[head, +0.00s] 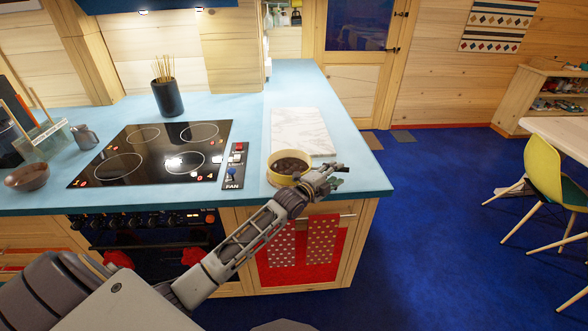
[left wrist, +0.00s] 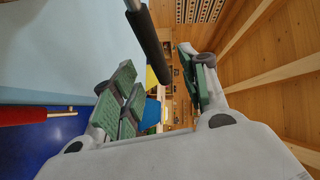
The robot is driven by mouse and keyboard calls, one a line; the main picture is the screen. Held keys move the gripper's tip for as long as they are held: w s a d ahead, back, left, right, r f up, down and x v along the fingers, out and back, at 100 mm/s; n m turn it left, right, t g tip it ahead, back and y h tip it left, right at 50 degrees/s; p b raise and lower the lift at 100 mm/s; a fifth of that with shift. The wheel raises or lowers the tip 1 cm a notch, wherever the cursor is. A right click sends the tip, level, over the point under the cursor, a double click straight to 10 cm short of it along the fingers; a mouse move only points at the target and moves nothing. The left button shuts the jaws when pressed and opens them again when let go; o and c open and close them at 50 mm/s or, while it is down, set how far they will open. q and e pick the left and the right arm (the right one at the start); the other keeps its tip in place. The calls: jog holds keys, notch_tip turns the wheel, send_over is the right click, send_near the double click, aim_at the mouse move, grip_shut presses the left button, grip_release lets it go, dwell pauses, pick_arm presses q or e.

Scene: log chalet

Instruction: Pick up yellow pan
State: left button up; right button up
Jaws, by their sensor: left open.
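The yellow pan (head: 283,178) sits on the blue countertop near its front edge, right of the cooktop. It has a yellow wall and a dark inside. A black handle (left wrist: 150,50), apparently the pan's, reaches in from the top of the left wrist view and lies between my fingers. My left gripper (head: 327,179) is open beside the pan's right side, near the counter corner. Its green-padded fingers stand apart on both sides of the handle in the left wrist view (left wrist: 166,92). In the head view the gripper partly hides the handle. My right gripper is not in view.
A white marble board (head: 300,130) lies behind the pan. The black cooktop (head: 150,152) and a fan switch panel (head: 235,165) are to the left. Patterned towels (head: 300,242) hang below the counter edge. Blue floor is free to the right, before a yellow chair (head: 543,170).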

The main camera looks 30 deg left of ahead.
pick_arm(q)
jog(key=shift+x, duration=0.8)
jog(key=shift+w+d+f, duration=0.1)
jog(key=shift+w, duration=0.5)
jog(key=shift+c, duration=0.4)
jog(key=c, duration=0.5)
grip_shut()
jog(key=shift+r, duration=0.25)
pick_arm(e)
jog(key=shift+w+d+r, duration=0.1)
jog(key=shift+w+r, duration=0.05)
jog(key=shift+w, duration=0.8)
